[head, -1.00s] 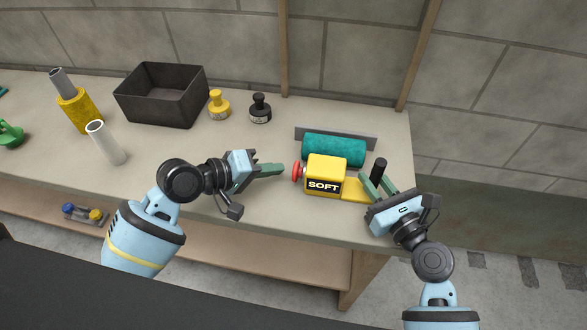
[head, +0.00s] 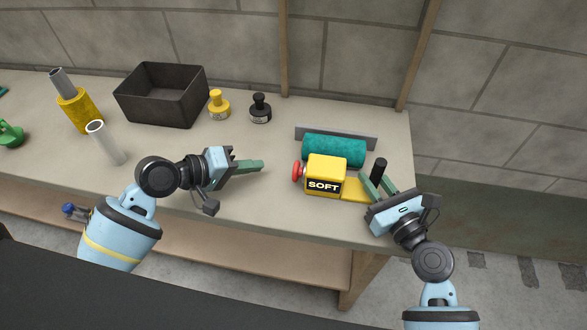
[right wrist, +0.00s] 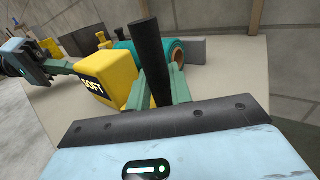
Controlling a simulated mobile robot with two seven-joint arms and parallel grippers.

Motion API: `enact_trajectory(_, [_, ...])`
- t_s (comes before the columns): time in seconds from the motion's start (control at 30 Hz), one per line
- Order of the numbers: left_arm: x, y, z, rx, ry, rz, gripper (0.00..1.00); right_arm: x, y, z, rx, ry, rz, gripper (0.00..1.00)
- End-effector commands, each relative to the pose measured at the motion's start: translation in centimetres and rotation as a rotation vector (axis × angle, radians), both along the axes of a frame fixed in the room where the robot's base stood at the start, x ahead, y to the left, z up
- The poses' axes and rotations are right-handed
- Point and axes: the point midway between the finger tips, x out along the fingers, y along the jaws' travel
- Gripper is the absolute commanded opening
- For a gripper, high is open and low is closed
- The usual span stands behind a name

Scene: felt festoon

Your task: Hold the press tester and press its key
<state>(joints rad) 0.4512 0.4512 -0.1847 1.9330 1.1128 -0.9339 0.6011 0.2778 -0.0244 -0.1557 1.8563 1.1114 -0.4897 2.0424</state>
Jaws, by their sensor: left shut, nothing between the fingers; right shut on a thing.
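The press tester (head: 325,174) is a yellow block labelled SOFT, with a red round key (head: 297,171) on its left face and a black upright handle (head: 379,169) on a yellow foot at its right. My right gripper (head: 374,186) is shut on the black handle; the right wrist view shows the handle (right wrist: 152,60) between its green fingers, with the yellow block (right wrist: 108,76) beyond. My left gripper (head: 262,165) is shut and empty, its fingertips pointing right at the key with a clear gap between them.
A teal roller (head: 335,149) with a grey backing lies just behind the tester. A dark open box (head: 162,108), a yellow stamp-like piece (head: 219,105), a black one (head: 260,108) and a white tube (head: 105,143) stand further left. The table (head: 265,210) is clear in front of the tester.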

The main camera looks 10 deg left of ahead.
Motion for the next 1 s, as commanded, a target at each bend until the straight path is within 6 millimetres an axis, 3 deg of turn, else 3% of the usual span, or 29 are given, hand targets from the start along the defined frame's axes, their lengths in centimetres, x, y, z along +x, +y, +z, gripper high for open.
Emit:
enact_trajectory(0.23, [0.0, 0.0, 0.0, 0.000, 0.000, 0.000, 0.00, 0.0, 0.0, 0.0, 0.001, -0.001, 0.000, 0.00])
enact_trajectory(0.27, [0.0, 0.0, 0.0, 0.000, 0.000, 0.000, 0.00, 0.0, 0.0, 0.0, 0.001, -0.001, 0.000, 0.22])
enact_trajectory(0.47, [0.0, 0.0, 0.0, 0.000, 0.000, 0.000, 0.00, 0.0, 0.0, 0.0, 0.001, -0.001, 0.000, 0.47])
enact_trajectory(0.77, [0.0, 0.0, 0.0, 0.000, 0.000, 0.000, 0.00, -0.2, -0.1, 0.0, 0.000, 0.000, 0.000, 0.47])
enact_trajectory(1.0, [0.0, 0.0, 0.0, 0.000, 0.000, 0.000, 0.00, -2.7, -1.8, -0.1, -0.002, 0.002, 0.000, 0.47])
